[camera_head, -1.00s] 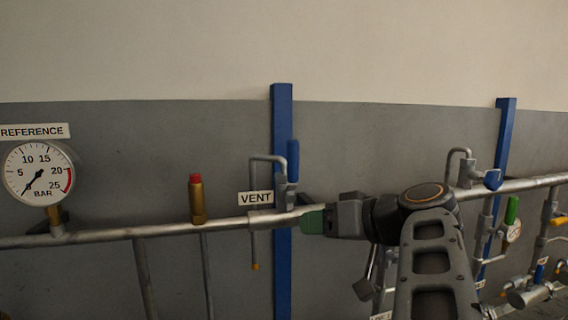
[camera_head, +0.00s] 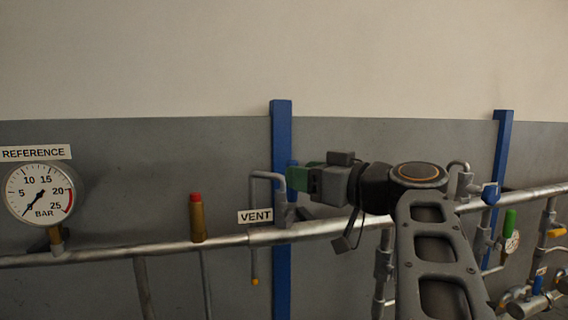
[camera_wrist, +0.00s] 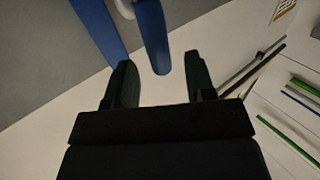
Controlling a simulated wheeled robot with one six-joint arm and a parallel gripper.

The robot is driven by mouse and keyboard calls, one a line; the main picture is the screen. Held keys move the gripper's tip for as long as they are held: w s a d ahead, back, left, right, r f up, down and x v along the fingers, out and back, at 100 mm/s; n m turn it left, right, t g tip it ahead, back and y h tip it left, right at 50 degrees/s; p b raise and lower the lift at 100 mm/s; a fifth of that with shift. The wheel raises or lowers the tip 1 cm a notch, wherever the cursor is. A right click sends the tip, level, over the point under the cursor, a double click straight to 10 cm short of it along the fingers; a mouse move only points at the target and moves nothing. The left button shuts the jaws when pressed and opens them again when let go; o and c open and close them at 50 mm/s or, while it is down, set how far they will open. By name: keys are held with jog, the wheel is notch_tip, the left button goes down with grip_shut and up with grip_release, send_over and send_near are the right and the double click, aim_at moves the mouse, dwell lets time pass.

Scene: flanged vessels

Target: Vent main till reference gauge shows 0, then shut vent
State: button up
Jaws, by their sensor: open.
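The round white reference gauge (camera_head: 40,192) is at the left in the head view. Its needle points to the lower left, at or very near the 0 end of the scale. In the wrist view, the blue vent handle (camera_wrist: 153,38) reaches down between the two open, dark green fingers (camera_wrist: 158,82). I see a gap on each side of it, so it does not look gripped.
A blue post (camera_head: 281,270) stands behind the vent. A brass fitting with a red cap (camera_head: 197,218) rises from the main pipe (camera_head: 120,252). Right of my arm are another blue-handled valve (camera_head: 490,194), a green handle (camera_head: 509,222) and more piping.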

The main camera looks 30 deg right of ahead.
jog(key=shift+p+x, duration=0.85)
jog(key=shift+x, duration=1.8)
grip_shut()
